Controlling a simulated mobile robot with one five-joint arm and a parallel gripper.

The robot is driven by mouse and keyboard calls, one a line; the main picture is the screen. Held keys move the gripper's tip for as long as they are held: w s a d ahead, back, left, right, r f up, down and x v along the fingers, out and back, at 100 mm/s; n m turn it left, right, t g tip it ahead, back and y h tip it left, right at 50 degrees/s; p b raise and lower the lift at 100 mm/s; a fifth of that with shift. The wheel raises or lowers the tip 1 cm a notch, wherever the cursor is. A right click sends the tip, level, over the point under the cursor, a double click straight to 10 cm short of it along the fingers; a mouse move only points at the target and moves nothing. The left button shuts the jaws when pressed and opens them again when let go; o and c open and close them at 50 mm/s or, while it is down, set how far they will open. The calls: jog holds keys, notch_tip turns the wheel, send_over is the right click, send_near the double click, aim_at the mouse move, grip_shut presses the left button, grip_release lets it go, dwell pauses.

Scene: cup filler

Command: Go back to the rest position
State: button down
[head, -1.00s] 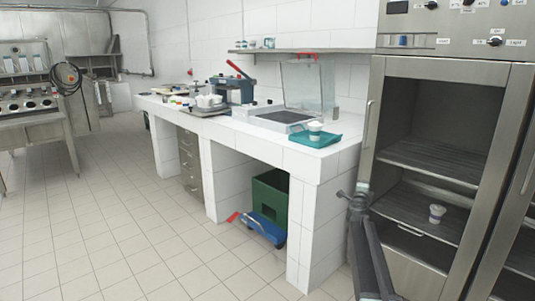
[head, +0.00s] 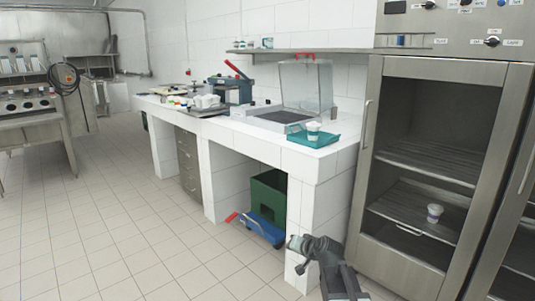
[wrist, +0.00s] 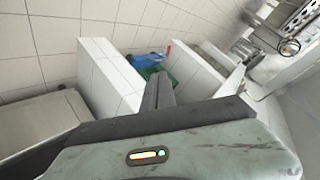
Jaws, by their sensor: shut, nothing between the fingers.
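My gripper (head: 298,254) hangs at the lower middle of the head view, in front of the white counter's end wall and left of the steel cabinet. In the wrist view its fingers (wrist: 158,90) are together with nothing between them. A small white cup (head: 435,213) stands upright on the shelf inside the open-fronted cabinet (head: 412,262), apart from my gripper.
The white tiled counter (head: 240,135) carries a clear-lidded machine (head: 306,86) and a blue device with a red lever (head: 231,88). A green bin (head: 269,193) and a blue item (head: 265,231) are below it. The tiled floor at left is clear.

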jog(key=s+d+f+n+g+h, duration=0.1)
jog(key=s+d+f+g+h, duration=0.15)
jog(key=s, duration=0.55)
jog(key=s+d+f+n+g+h, duration=0.1)
jog(key=s+d+f+g, duration=0.25)
jog(key=s, duration=0.55)
jog(key=s+d+f+n+g+h, duration=0.15)
jog(key=s+f+g, duration=0.25)
jog(key=s, duration=0.4)
notch_tip(320, 180, up, 34)
jog(key=p, duration=3.4)
jog(key=shift+w+d, duration=0.25)
jog(key=shift+w, duration=0.1)
jog(key=shift+m, duration=0.25)
